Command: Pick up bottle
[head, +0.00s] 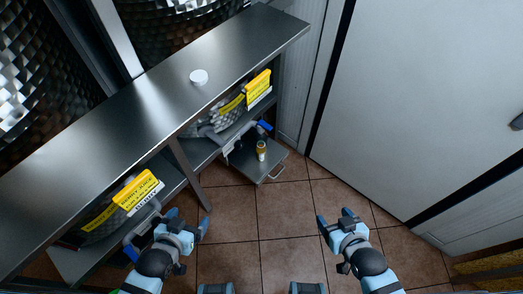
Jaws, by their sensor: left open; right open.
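A small bottle (261,150) with a yellowish body and white label stands upright on a grey metal tray-like surface (262,172) low under the steel counter. My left gripper (187,217) is open and empty, in front of the counter, lower left of the bottle. My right gripper (337,214) is open and empty over the tiled floor, lower right of the bottle. Neither gripper touches the bottle.
Yellow signs (138,192) mark the shelf below. A large white door or panel (430,90) stands at right. The tiled floor (265,225) between is clear.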

